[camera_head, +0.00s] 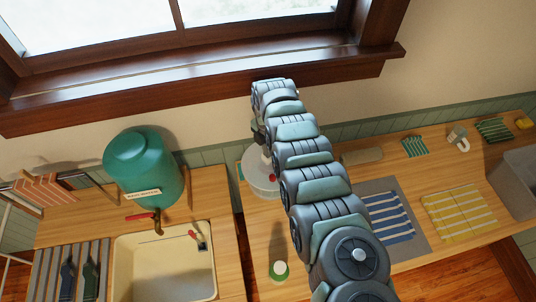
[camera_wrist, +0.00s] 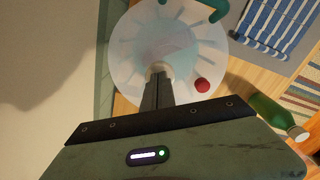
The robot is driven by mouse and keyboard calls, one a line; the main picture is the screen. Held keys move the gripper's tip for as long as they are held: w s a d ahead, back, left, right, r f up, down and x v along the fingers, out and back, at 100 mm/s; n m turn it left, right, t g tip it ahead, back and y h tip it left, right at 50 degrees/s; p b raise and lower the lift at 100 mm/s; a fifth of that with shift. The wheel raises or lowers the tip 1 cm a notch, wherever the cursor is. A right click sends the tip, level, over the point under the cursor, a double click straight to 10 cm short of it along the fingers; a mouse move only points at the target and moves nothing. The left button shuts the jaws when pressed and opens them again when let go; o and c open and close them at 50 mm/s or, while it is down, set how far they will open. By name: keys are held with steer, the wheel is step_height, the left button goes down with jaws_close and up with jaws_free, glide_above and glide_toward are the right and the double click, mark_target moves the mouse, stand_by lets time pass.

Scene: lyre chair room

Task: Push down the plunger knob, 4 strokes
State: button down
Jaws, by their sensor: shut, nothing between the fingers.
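A round, pale, translucent spinner-like container (camera_wrist: 185,25) fills the upper middle of the wrist view. Its pale plunger knob (camera_wrist: 157,67) shows at the lid's centre, just beyond my fingertips. A red button (camera_wrist: 202,85) sits near the lid's rim. My gripper (camera_wrist: 157,78) is shut and empty, its tips lined up over the knob. Whether they touch it cannot be told. In the head view the container (camera_head: 258,180) stands on the counter, partly hidden by my arm, which also covers the knob there.
A striped blue cloth (camera_head: 391,216) and yellow cloth (camera_head: 459,211) lie right. A green water tank (camera_head: 145,170) and sink (camera_head: 165,268) are left. The window sill (camera_head: 200,100) runs behind.

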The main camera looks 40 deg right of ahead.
steer(key=shift+r+p, duration=1.75)
steer(key=shift+r, duration=0.45)
stand_by(1.0)
stand_by(0.5)
step_height(320, 180, up, 6)
steer(key=p, duration=0.4)
stand_by(0.4)
